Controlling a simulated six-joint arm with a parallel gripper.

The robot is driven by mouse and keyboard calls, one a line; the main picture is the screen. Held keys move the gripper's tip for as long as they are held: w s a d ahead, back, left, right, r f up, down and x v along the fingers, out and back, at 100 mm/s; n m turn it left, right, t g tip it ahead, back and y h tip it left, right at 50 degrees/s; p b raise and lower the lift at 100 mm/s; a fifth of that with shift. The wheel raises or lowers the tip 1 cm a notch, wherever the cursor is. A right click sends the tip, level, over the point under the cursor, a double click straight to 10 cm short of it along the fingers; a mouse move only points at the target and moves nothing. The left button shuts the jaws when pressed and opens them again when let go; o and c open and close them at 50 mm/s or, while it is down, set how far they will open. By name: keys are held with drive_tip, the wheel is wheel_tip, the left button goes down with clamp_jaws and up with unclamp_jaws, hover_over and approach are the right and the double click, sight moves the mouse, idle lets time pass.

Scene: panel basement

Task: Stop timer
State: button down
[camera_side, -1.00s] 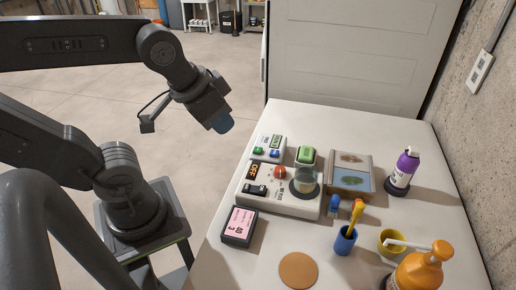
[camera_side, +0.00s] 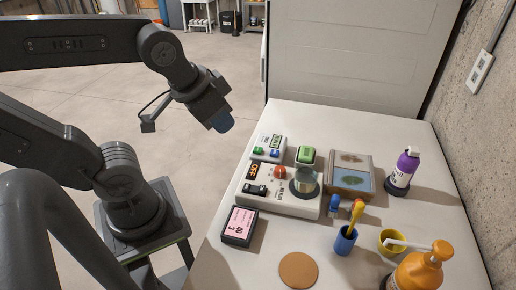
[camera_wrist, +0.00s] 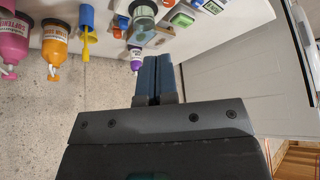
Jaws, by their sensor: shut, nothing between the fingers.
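A small white box with a greenish display and a green and a blue button, which looks like the timer (camera_side: 268,147), sits at the left edge of the white table. Its display is too small to read. Part of what looks like the same box shows at the top edge of the wrist view (camera_wrist: 213,6). My gripper (camera_side: 222,124) hangs in the air to the left of the box and above it, off the table's edge, touching nothing. In the wrist view its two blue fingers (camera_wrist: 158,62) are together with nothing between them.
A white hot plate (camera_side: 280,204) with a red knob and a glass beaker (camera_side: 307,180) stands just in front of the box. A green block (camera_side: 306,155) is to its right. A pink-screened device (camera_side: 239,225), a purple bottle (camera_side: 403,168) and a blue cup (camera_side: 345,241) are further off.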

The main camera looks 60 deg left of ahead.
drive_tip(key=w+a+f+m+t+y, duration=0.1)
drive_tip(key=w+a+m+t+y, duration=0.3)
drive_tip(key=w+a, duration=0.7)
drive_tip(key=m+h, duration=0.5)
drive_tip(key=m, duration=0.2)
hover_over(258, 150)
wheel_tip(258, 150, down, 9)
drive_tip(key=shift+g, duration=0.3)
drive_tip(key=shift+r, duration=0.1)
drive_tip(key=shift+f, duration=4.4)
drive_tip(key=shift+s+f, duration=0.1)
drive_tip(key=shift+f, duration=0.05)
drive_tip(key=shift+f, duration=0.25)
